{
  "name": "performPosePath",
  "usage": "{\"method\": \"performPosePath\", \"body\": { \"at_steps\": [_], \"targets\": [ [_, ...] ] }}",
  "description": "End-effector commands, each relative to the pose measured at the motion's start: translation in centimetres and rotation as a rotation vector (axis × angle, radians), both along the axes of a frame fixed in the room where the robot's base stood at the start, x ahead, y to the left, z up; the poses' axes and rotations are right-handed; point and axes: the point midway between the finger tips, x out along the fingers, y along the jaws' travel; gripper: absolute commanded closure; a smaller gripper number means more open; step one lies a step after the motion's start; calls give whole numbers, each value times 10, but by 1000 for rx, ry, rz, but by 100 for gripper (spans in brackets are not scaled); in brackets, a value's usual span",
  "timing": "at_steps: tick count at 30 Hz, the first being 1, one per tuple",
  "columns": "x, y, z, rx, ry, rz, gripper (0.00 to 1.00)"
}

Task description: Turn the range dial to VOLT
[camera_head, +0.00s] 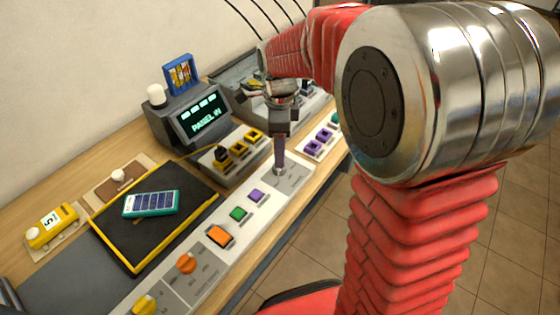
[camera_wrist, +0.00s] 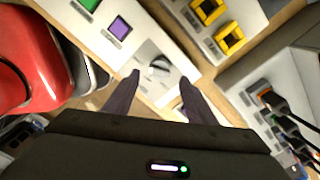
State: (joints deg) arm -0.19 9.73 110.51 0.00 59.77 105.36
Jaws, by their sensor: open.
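A grey dial (camera_wrist: 158,68) sits on a pale plate at the end of the control strip in the wrist view, and its markings are too small to read. My gripper (camera_wrist: 159,81) is open, its two dark fingertips to either side of the dial in that view. I cannot tell whether they touch it. In the head view my gripper (camera_head: 279,168) points down over the strip's far end and hides the dial. An orange knob (camera_head: 187,263) and a yellow knob (camera_head: 145,304) stand at the strip's near end; their labels are unreadable.
Purple (camera_head: 257,195), green (camera_head: 238,214) and orange (camera_head: 219,236) buttons line the strip. A panel display (camera_head: 203,118) stands behind. A black tray (camera_head: 115,232) with yellow edges holds a teal device (camera_head: 151,203). Yellow sockets (camera_head: 238,148) lie beside the gripper.

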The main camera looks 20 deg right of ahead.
Motion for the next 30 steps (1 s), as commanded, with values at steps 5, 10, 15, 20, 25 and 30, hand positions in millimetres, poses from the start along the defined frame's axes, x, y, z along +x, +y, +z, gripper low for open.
{"method": "performPosePath", "body": {
  "at_steps": [5, 10, 15, 20, 25, 30],
  "targets": [
    [-1, 0, -29, 0, 4, 0, 49],
    [0, 0, -49, 1, 2, 0, 49],
    [0, 0, -57, 0, 0, -1, 49],
    [0, 0, -57, 0, 0, -1, 49],
    [0, -1, -57, 0, 0, -1, 54],
    [0, -1, -57, 0, 0, -1, 66]
  ]
}}
